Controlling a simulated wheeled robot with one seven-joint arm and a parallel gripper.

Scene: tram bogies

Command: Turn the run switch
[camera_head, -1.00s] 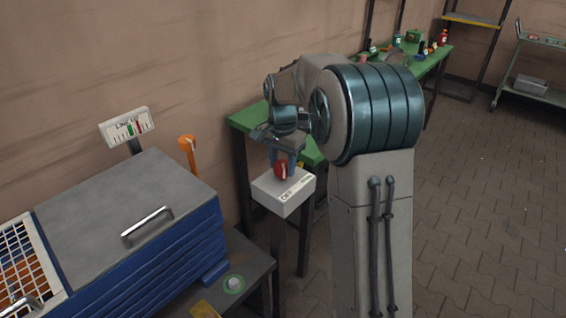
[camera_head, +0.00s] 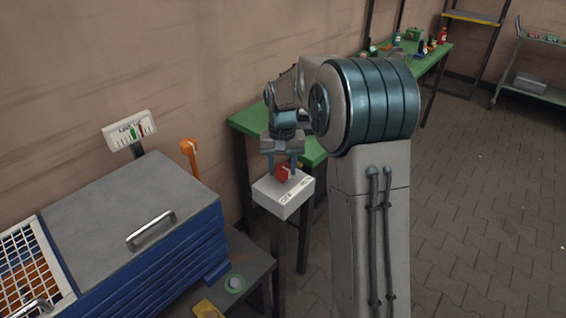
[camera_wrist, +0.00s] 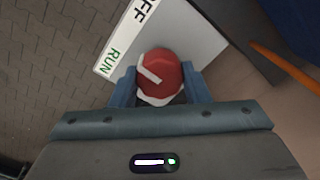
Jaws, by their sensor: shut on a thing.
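The run switch is a red knob (camera_head: 283,172) on top of a white box (camera_head: 272,203) that stands on a dark post. In the wrist view the red knob (camera_wrist: 160,72) has a white pointer line, slanting toward the label edge, closer to RUN (camera_wrist: 108,62) than to OFF (camera_wrist: 142,10). My gripper (camera_head: 282,168) points down over the box and is shut on the knob, one blue finger on each side. The wrist view also shows my gripper (camera_wrist: 160,88) around the knob. Part of the knob is hidden by the fingers in the head view.
A blue cabinet (camera_head: 170,262) with a grey lid (camera_head: 110,205) stands to the left, with an orange lever (camera_head: 190,155) and a gauge (camera_head: 130,130) behind. A green bench (camera_head: 248,120) is behind the box. Paved floor (camera_head: 470,220) is open at right.

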